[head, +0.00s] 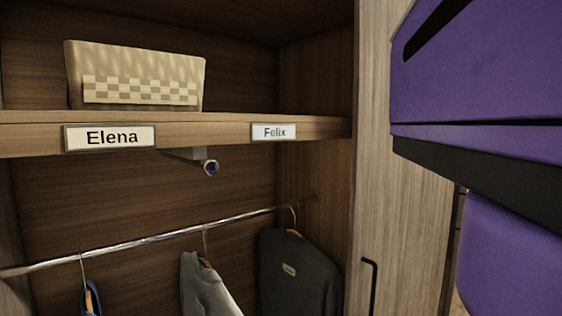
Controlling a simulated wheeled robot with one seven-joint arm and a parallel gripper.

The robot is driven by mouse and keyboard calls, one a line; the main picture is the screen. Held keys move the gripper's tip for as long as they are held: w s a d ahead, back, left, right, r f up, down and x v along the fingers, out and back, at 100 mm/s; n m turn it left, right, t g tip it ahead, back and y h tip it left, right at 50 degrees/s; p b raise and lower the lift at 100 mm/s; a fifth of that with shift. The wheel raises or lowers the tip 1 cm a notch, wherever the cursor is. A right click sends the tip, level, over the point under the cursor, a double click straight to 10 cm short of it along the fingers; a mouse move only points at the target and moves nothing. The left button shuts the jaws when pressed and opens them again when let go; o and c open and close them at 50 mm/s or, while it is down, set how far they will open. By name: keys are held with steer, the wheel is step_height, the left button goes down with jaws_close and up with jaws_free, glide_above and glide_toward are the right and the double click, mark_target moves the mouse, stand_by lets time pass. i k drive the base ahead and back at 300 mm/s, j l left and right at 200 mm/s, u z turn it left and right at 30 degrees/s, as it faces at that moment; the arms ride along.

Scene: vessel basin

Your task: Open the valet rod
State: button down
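The valet rod (209,168) shows in the head view under the front of the wooden shelf (200,128). Its round metal end has a dark bluish centre and faces me. It sits at the end of a grey mount (182,153) fixed below the shelf, between the labels "Elena" (110,137) and "Felix" (273,132). Only a short end of the rod shows; any length behind it is hidden. My gripper is not in view.
A beige basket (134,76) stands on the shelf. Below, a long metal clothes rail (150,238) holds a blue garment (90,299), a grey garment (205,288) and a black garment bag (298,275). A wooden panel (395,190) with a dark handle (372,285) stands at right.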

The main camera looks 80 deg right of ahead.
mark_target(210, 167)
steer(key=z, duration=0.85)
